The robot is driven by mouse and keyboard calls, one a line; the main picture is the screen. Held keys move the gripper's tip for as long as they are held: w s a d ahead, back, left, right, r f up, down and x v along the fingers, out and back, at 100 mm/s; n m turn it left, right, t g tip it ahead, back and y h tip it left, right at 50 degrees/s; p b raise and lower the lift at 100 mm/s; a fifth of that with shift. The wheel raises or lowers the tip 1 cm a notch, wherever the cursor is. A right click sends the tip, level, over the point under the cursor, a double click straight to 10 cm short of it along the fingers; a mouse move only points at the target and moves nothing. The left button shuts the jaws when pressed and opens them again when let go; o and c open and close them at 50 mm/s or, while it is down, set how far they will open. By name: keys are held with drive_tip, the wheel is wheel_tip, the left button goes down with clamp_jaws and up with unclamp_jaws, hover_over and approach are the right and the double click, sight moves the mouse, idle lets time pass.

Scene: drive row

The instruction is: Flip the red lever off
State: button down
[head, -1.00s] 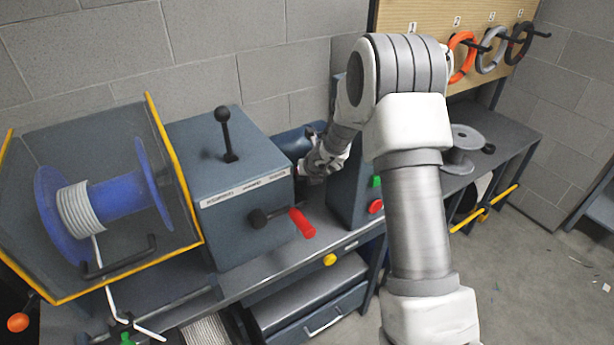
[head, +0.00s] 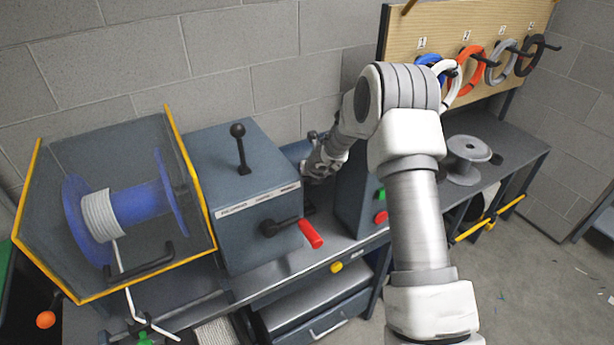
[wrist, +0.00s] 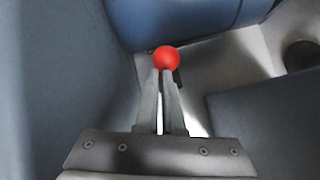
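In the wrist view a lever with a red ball knob (wrist: 166,58) stands right at my fingertips. My gripper (wrist: 163,82) has its fingers close together, with a narrow gap between them. The ball covers the tips, and the fingers appear shut on the stem just under it; the stem itself is hidden. In the head view my gripper (head: 312,172) is low in the gap right of a grey-blue box (head: 255,225), and the ball is not visible there. A separate red-handled lever (head: 311,234) sticks out of that box's front, clear of my gripper.
A black ball-topped lever (head: 240,148) stands on the box. Left of it is a yellow-edged guard around a blue spool (head: 140,207). Right of the gap is a cabinet with green and red buttons (head: 381,217). A blue housing (wrist: 185,22) lies close beyond my fingertips.

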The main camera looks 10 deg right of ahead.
drive_tip(key=shift+w+a+r, duration=0.35)
drive_tip(key=shift+w+r, duration=0.1)
drive_tip(key=shift+r, duration=0.15)
drive_tip(key=s+f+p+v, duration=0.1)
drive_tip(key=p+v, duration=0.2)
drive_tip(key=v, duration=1.4)
drive_tip(key=shift+d, duration=0.4)
drive_tip(key=shift+r, duration=0.15)
drive_tip(key=s+a+r+n+y+b, duration=0.1)
drive_tip(key=s+a+r+n, duration=0.2)
drive_tip(key=s+r+n, duration=0.5)
drive_tip(key=s+a+r+n+y, duration=0.1)
drive_tip(key=s+a+r+n, duration=0.2)
drive_tip(key=r+n, duration=0.45)
drive_tip(key=s+d+n+g+h, duration=0.1)
drive_tip(key=s+d+n, duration=0.3)
drive_tip(key=s+n, duration=0.6)
drive_tip(key=s+d+n+g+h+b, duration=0.1)
drive_tip(key=s+d+n+h, duration=0.2)
drive_tip(key=s+n, duration=0.7)
drive_tip(key=shift+s+d, duration=0.4)
drive_tip(key=shift+s, duration=0.4)
